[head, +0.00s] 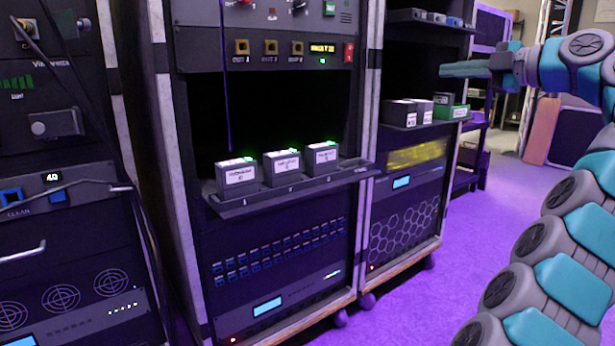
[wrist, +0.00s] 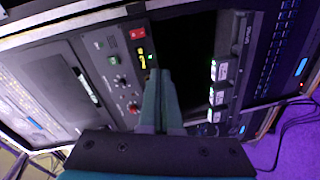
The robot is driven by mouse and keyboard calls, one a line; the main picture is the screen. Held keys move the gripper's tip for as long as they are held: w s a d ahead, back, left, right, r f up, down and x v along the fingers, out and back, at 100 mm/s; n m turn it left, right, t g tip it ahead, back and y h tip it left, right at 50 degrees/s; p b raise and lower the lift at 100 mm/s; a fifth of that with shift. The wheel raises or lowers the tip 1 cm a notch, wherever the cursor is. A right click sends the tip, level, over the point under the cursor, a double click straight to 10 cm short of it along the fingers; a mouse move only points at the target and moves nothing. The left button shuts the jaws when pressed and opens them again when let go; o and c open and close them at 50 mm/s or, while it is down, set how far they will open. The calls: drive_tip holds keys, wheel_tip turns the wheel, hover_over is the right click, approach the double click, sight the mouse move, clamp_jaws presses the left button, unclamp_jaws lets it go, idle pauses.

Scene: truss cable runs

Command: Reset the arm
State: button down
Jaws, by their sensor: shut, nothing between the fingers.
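My arm comes in from the right in the head view, and its teal links bend up and then left. My gripper (head: 445,70) points left at the upper right, in front of the right-hand rack. In the wrist view my gripper (wrist: 157,75) shows its two fingers side by side and closed, with nothing held. Beyond the fingers the wrist view shows a rack panel with knobs (wrist: 120,85) and a dark open bay (wrist: 185,55). No contact between the gripper and anything is visible.
Three labelled grey boxes with green lights (head: 282,165) sit on a shelf (head: 290,192) in the middle rack. Dark boxes (head: 402,112) and a green box (head: 450,112) sit on the right rack's shelf. Purple floor (head: 480,240) is clear between racks and arm.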

drive_tip(key=s+a+f+m+g, duration=0.1)
drive_tip(key=a+f+m+g, duration=0.25)
drive_tip(key=a, duration=0.35)
drive_tip(key=s+a+f+m+g, duration=0.2)
drive_tip(key=a+f+m, duration=0.2)
drive_tip(key=a, duration=0.4)
drive_tip(key=s+a+f+m+g+h, duration=0.35)
drive_tip(key=s+a+f+m, duration=0.4)
drive_tip(key=s+f, duration=0.7)
drive_tip(key=s+d+f+m+g+h, duration=0.3)
drive_tip(key=s+d+f+m+h, duration=0.1)
drive_tip(key=s+f, duration=0.95)
drive_tip(key=s+d+f+m+g+h, duration=0.3)
drive_tip(key=s+d+f+m, duration=0.1)
drive_tip(key=s+f, duration=0.95)
wheel_tip(320, 180, up, 14)
drive_tip(key=s+p, duration=0.1)
drive_tip(key=p, duration=1.3)
drive_tip(key=shift+d, duration=0.3)
